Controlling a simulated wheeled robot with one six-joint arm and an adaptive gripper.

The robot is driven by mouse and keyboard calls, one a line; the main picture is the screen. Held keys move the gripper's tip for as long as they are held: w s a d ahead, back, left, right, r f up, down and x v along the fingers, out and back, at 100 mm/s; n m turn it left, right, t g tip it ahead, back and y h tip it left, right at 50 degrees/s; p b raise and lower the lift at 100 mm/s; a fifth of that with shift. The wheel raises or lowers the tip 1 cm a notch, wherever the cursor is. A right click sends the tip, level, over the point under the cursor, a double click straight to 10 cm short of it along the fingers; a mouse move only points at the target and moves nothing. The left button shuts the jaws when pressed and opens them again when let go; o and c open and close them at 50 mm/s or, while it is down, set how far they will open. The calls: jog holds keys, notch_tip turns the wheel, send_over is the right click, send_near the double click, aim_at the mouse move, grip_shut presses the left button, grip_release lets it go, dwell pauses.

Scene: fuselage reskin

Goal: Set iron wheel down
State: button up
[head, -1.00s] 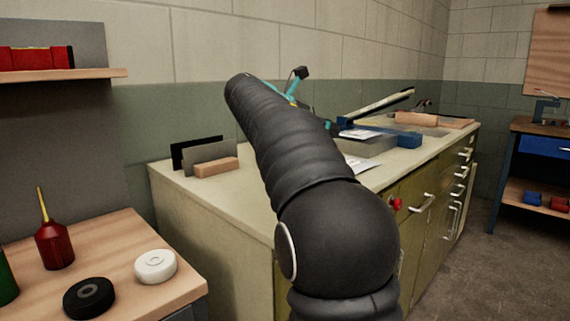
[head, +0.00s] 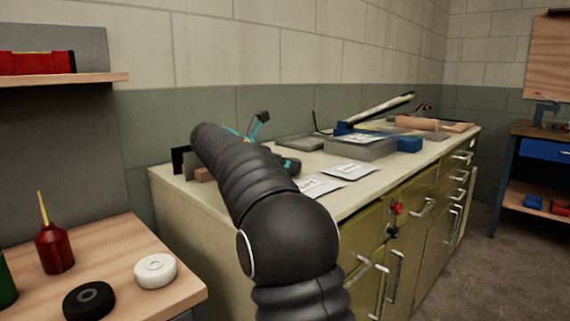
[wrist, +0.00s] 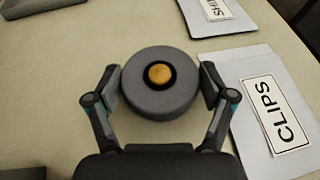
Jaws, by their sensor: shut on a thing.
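The iron wheel (wrist: 160,106) is a thick grey disc with a dark ring and an orange-yellow centre. In the wrist view it lies flat between the two fingers of my gripper (wrist: 160,84). The fingers press on its left and right sides. Beneath it is the pale countertop (wrist: 60,100); I cannot tell whether the wheel touches it or hangs just above. In the head view my arm covers the wheel and most of the gripper.
A pouch labelled CLIPS (wrist: 275,115) lies close to the wheel's right; another labelled pouch (wrist: 213,14) lies beyond. In the head view, a grey block (head: 360,148) and blue tool (head: 409,144) stand further along the counter (head: 400,175).

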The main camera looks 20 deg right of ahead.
jog(key=shift+f, duration=0.35)
jog(key=o, duration=1.6)
jog(key=shift+o, duration=0.2)
